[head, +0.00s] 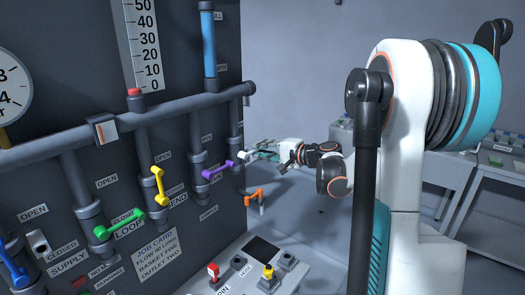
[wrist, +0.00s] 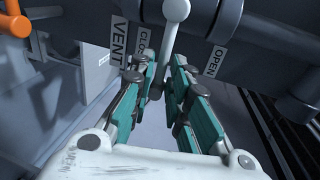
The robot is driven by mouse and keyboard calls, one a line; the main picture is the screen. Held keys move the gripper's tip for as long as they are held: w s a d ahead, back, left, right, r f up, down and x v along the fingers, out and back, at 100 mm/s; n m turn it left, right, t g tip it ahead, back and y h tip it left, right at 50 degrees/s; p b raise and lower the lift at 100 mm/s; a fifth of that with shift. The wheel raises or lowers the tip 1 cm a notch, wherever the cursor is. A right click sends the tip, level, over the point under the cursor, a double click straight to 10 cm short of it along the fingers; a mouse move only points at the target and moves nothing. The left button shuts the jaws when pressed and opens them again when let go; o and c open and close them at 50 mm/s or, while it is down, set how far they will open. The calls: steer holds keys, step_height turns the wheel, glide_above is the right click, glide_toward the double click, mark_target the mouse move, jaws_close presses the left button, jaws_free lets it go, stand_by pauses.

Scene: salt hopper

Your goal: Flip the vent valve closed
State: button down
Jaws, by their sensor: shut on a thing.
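The vent valve has a white lever (wrist: 168,42) with a rounded upper end, between a CLOSED label (wrist: 143,43) on the left and an OPEN label (wrist: 215,62) on the right. A VENT label (wrist: 118,42) stands further left. My gripper (wrist: 166,75) is shut on the lever, with one teal-padded finger on each side of it. The lever slants slightly down-left between the fingers. In the head view my gripper (head: 256,154) is at the right edge of the dark panel, where the white lever (head: 241,157) shows small. The lever's gripped part is partly hidden.
An orange handle (head: 254,193) is below my gripper. Purple (head: 217,170), yellow (head: 159,185) and green (head: 118,226) levers are on the panel (head: 60,110) to the left. A console (head: 245,272) with buttons stands below. Tables (head: 445,172) are at the back right.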

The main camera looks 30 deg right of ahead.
steer(key=c, duration=1.7)
jaws_free()
steer(key=shift+f, duration=0.1)
steer(key=shift+s+d, duration=0.1)
steer(key=v, duration=1.2)
